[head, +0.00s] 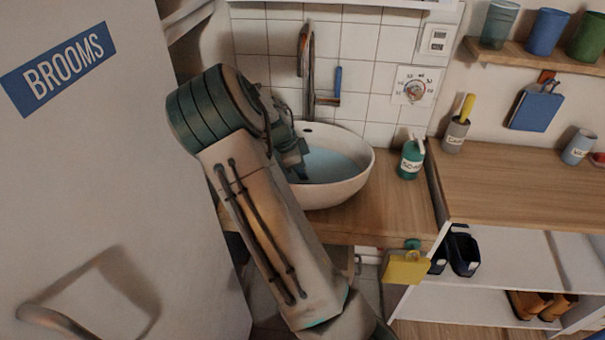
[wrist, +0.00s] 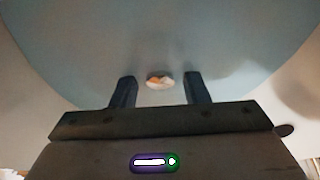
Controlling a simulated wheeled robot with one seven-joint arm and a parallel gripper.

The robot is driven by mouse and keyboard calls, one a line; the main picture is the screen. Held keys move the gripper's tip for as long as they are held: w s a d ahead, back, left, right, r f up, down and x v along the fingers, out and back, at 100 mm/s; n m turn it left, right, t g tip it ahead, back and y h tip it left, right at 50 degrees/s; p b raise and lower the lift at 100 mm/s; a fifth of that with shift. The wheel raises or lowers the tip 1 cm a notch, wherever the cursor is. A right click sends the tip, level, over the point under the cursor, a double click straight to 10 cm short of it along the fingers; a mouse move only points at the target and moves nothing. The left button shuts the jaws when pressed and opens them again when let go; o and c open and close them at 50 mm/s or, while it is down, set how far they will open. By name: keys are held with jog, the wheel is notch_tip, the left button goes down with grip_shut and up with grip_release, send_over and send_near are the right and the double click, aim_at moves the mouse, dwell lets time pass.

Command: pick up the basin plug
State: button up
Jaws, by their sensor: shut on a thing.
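The white basin (head: 340,192) stands on the wooden counter and holds bluish water (head: 335,165). My gripper (head: 304,176) reaches down into it on its left side, its tips at the water. In the wrist view my gripper (wrist: 160,88) has its two dark fingers on either side of a small round, shiny, whitish-orange thing, which I take to be the basin plug (wrist: 160,81). My gripper is shut on it, though the contact is hard to make out. The plug is hidden in the head view.
A grey door marked BROOMS (head: 90,190) is close on the left. The counter at right (head: 520,185) has free room.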

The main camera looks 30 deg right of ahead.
jog(key=shift+r, duration=0.15)
notch_tip(320, 180, up, 4)
jog(key=shift+r, duration=0.1)
jog(key=s+d+r+p, duration=0.4)
jog(key=s+d+r, duration=0.2)
jog(key=s+r, duration=0.4)
jog(key=shift+d+r, duration=0.15)
jog(key=shift+r, duration=0.35)
dwell(0.4)
dwell(0.6)
